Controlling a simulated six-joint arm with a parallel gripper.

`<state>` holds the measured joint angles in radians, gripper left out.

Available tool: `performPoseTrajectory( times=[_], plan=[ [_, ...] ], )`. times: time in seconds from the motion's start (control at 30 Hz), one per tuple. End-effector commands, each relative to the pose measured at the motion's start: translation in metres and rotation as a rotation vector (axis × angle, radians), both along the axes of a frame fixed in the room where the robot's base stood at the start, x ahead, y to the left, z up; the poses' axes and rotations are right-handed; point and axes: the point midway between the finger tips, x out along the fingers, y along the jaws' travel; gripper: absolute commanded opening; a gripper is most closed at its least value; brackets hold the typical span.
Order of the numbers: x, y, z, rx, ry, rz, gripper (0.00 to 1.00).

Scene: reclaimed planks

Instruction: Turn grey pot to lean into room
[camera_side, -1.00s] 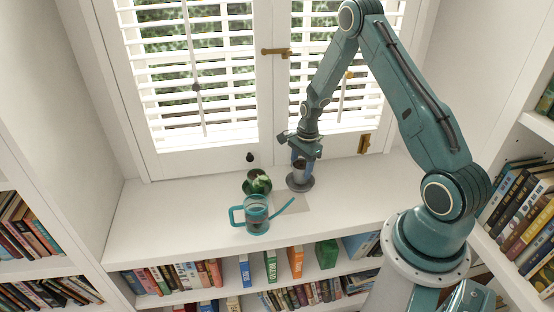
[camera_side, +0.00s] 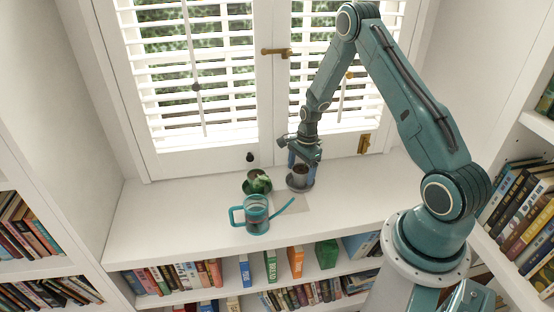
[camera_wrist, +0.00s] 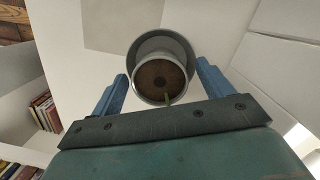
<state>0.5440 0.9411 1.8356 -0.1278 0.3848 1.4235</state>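The grey pot (camera_side: 300,173) stands upright on a grey saucer (camera_side: 293,187) on the white sill, in front of the right shutter. In the wrist view the pot (camera_wrist: 136,83) shows brown soil and a small green stem at its rim on the side toward my palm. My gripper (camera_side: 304,160) is low at the pot, on its window side. In the wrist view, my gripper's blue fingers (camera_wrist: 162,72) are spread to either side of the pot, with a narrow gap seeming to show at each side. The leaning plant is mostly hidden in the side view.
The sill's left part is clear. Bookshelves lie below the sill.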

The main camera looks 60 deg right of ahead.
Motion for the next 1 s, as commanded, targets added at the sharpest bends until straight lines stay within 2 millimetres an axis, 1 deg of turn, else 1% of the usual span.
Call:
performPoseTrajectory(
  times=[0.27,0.47,0.67,1.0],
  plan=[
    [0.0,0.0,0.002,0.0,0.001,0.0,0.79],
    [0.0,-0.002,0.015,0.0,-0.001,0.0,0.79],
    [-0.001,-0.005,0.039,-0.002,-0.002,0.0,0.79],
    [-0.003,-0.011,0.091,-0.002,-0.003,-0.001,0.79]
  ],
)
